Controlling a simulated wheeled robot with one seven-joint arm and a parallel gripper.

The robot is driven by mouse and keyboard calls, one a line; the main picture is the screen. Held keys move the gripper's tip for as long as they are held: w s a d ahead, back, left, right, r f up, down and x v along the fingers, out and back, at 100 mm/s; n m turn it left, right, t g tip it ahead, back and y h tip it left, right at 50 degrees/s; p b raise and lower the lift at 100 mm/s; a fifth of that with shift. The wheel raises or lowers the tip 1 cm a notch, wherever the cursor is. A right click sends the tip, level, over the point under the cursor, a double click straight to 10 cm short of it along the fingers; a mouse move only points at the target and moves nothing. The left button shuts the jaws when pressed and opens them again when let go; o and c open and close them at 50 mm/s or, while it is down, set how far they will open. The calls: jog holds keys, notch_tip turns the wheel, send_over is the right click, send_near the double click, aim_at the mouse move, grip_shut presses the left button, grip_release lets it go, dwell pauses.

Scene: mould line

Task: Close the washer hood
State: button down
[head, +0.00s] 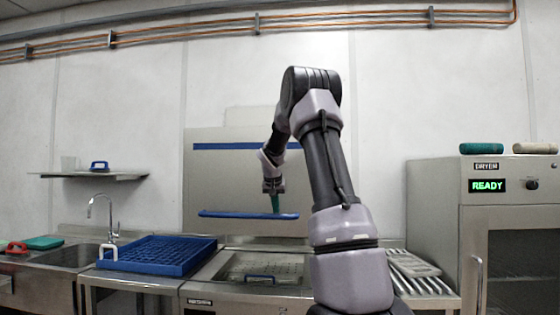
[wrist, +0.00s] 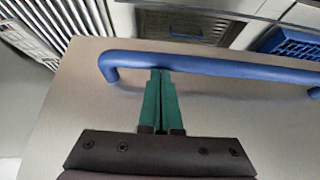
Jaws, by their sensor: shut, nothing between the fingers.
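The washer hood (head: 222,178) is raised above the washer (head: 232,291), a grey panel with a blue stripe near its top. Its long blue handle (head: 235,214) runs along the lower edge. The washer's basin below is open, and a tray with a blue handle (head: 260,277) shows in it. My gripper (head: 275,207) points down at the right part of the hood handle. In the wrist view its green fingers (wrist: 160,76) are shut together and empty, with the tips at the edge of the blue bar (wrist: 225,65). I cannot tell whether they touch it.
A blue rack (head: 158,255) sits on the counter left of the washer, beside a sink with a faucet (head: 103,212). The dryer (head: 487,172), reading READY, stands at the right. A slatted rack (head: 422,278) lies between washer and dryer, partly behind my arm.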

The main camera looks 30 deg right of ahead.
notch_tip(320, 180, down, 24)
jog(key=shift+f, duration=0.25)
jog(key=shift+s, duration=0.1)
